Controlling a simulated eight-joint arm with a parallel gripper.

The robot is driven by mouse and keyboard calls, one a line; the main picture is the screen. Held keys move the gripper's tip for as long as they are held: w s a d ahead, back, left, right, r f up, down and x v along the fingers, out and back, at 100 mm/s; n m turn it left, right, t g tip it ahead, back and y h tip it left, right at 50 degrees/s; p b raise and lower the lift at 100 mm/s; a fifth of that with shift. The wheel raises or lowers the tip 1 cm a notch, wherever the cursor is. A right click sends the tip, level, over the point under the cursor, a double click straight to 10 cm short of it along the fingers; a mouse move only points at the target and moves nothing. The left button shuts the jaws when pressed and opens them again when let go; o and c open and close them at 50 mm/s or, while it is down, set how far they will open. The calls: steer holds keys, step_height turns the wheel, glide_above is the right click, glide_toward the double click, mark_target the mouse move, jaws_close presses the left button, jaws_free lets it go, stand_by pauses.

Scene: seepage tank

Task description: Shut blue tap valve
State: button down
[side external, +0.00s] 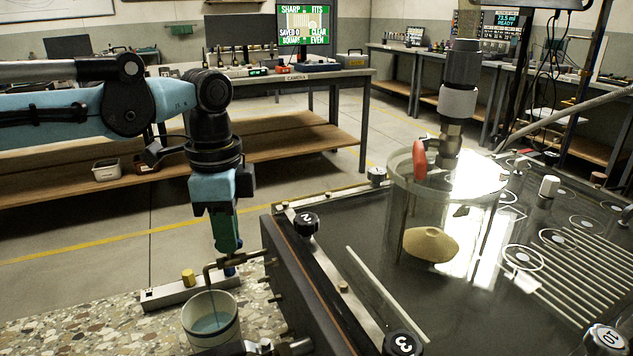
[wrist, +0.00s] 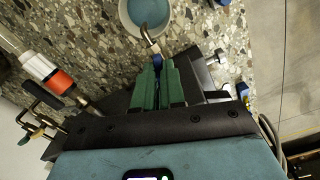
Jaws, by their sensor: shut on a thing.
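My gripper (side external: 228,258) points straight down at the left side of the dark tank, beside the bent metal tap spout (side external: 228,263). Its green fingers (wrist: 160,84) are shut on the blue tap valve. A small part of the blue valve (side external: 230,271) shows just below the fingertips. In the wrist view a bit of blue (wrist: 157,63) shows between the fingers, and the rest of the valve is hidden. I cannot tell the handle's angle. The spout's end hangs over a pale cup (side external: 211,320) holding bluish liquid; the cup also shows in the wrist view (wrist: 147,14).
The tank top (side external: 370,270) carries numbered black knobs, a metal rail and a clear cylinder (side external: 440,205) with a red lever above it. An orange-ringed fitting (wrist: 60,80) is left in the wrist view.

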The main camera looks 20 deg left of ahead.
stand_by(0.3)
steer(key=shift+m, duration=1.8)
steer(key=m, duration=0.3)
steer(key=shift+m, duration=0.3)
steer(key=shift+m, duration=1.7)
